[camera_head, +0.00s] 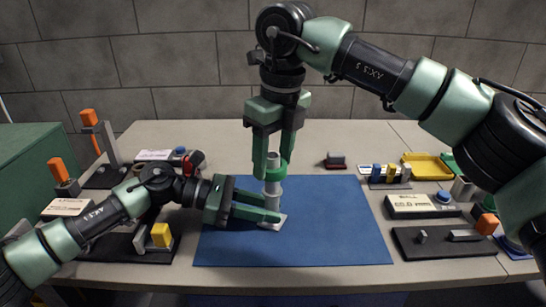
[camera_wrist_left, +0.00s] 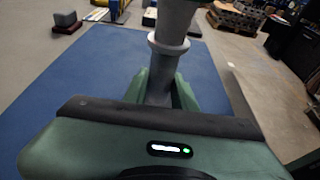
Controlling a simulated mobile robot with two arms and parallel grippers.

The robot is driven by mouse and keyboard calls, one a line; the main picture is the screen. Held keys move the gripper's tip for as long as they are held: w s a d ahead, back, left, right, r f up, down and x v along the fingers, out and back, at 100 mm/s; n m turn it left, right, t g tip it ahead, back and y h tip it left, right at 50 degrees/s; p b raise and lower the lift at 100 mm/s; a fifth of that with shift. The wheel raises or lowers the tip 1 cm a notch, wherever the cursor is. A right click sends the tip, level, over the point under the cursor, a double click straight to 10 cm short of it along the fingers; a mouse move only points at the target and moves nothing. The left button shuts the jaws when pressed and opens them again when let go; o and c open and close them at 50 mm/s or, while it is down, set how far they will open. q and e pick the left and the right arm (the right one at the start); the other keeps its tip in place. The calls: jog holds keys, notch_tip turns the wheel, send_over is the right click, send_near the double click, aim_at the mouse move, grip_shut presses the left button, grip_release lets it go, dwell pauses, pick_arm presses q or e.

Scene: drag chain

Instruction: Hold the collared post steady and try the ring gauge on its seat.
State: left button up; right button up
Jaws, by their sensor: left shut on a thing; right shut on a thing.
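The collared post (camera_head: 272,187) is grey and stands upright on a small pale base (camera_head: 272,225) on the blue mat. Its grey shaft and flared collar (camera_wrist_left: 168,43) also show in the left wrist view. My left gripper (camera_head: 274,207) comes in from the left, low down, and is shut on the post's lower part. My right gripper (camera_head: 273,168) points down from above and is shut on the ring. Whether the ring touches its seat cannot be told.
The blue mat (camera_head: 335,225) is clear to the right of the post. A yellow tray (camera_head: 427,167) and a dark tray (camera_head: 440,243) lie at the right. Stands and a yellow block (camera_head: 161,235) crowd the left.

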jog(key=shift+f, duration=0.1)
dwell(0.3)
jog(key=o, duration=1.5)
jog(key=r, duration=0.8)
jog(key=s+d+r, duration=0.1)
jog(key=r, duration=0.3)
